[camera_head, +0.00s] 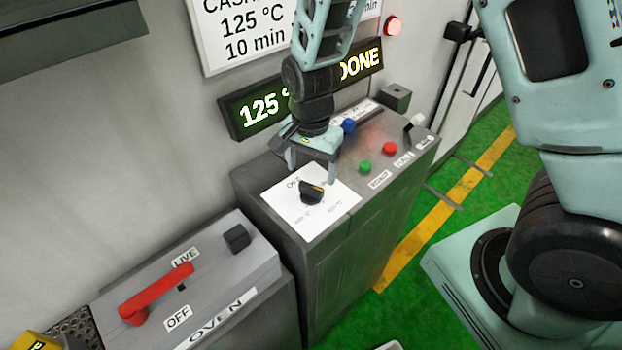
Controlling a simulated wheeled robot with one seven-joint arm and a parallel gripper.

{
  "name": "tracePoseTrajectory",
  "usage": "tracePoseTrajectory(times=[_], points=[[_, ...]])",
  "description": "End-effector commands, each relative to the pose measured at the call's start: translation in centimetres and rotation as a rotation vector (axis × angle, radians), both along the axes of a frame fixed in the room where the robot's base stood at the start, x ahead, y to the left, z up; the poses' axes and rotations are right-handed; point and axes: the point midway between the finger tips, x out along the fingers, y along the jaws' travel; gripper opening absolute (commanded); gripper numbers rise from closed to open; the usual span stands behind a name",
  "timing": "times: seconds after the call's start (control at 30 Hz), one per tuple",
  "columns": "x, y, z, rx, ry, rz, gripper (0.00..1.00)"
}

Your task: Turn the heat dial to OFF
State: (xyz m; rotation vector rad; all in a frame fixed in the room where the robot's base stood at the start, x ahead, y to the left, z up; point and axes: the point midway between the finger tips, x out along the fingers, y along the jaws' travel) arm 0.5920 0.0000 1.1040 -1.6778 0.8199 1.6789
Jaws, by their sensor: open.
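The heat dial (311,192) is a black knob with a yellow mark, set on a white plate (300,225) with printed labels on top of the metal console. One label at the plate's upper left is partly hidden, and the others are too small to read surely. My gripper (312,170) is open, pointing down just above and behind the dial, with one finger to each side. It appears apart from the dial, and nothing is between its fingers.
A green button (365,167), a red button (389,149) and a blue knob (348,126) sit right of the dial. A red lever (157,293) is on the oven box at lower left. The display (262,108) reads 125 and DONE behind my arm.

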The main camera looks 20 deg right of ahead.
Motion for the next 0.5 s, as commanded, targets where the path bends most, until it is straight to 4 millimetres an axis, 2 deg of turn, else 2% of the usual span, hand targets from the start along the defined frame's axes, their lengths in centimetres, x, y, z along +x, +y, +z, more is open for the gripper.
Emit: tracePoseTrajectory(times=[0.2,0.5], points=[[0.0,-0.1,-3.4,-0.001,0.003,-0.001,0.76],[0.0,0.0,-5.4,0.001,-0.001,0.0,0.76]])
